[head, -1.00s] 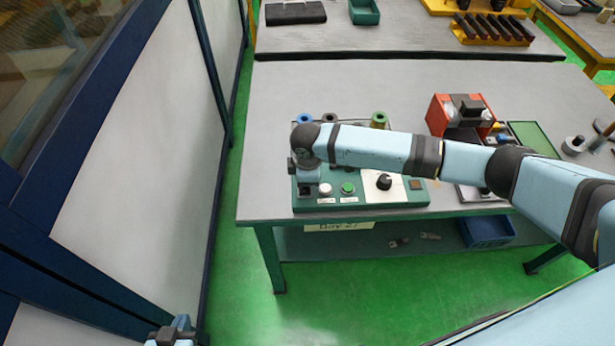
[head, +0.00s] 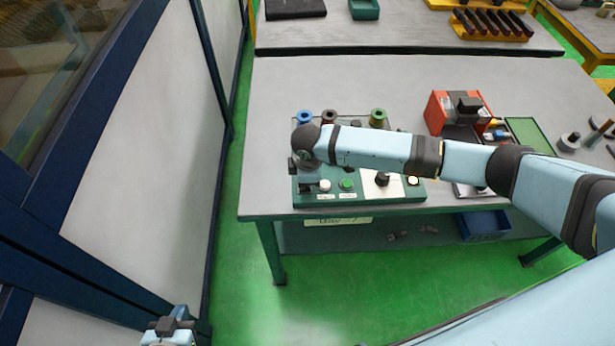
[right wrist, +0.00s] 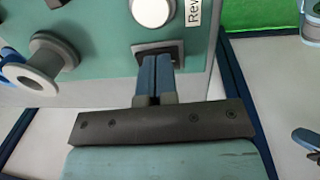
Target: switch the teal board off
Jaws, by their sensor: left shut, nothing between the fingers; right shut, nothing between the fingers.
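The teal board (head: 372,198) lies along the near edge of the table. It carries a white button (head: 324,185), a green button (head: 346,184), a black knob (head: 382,179) on a white plate and a small pale, bright spot (head: 412,181) at its right. In the right wrist view a dark square switch (right wrist: 178,47) sits below the white button. My right gripper (right wrist: 157,60) is shut and empty, its blue fingertips at this switch and partly hiding it. Contact cannot be told. In the head view my right wrist covers the board's left part. My left gripper (head: 170,328) is at bottom left, away from the board.
A red machine (head: 447,112) and a green tray (head: 530,134) are to the right. A dark-framed wall panel (head: 150,150) is at left. The table's back left is clear.

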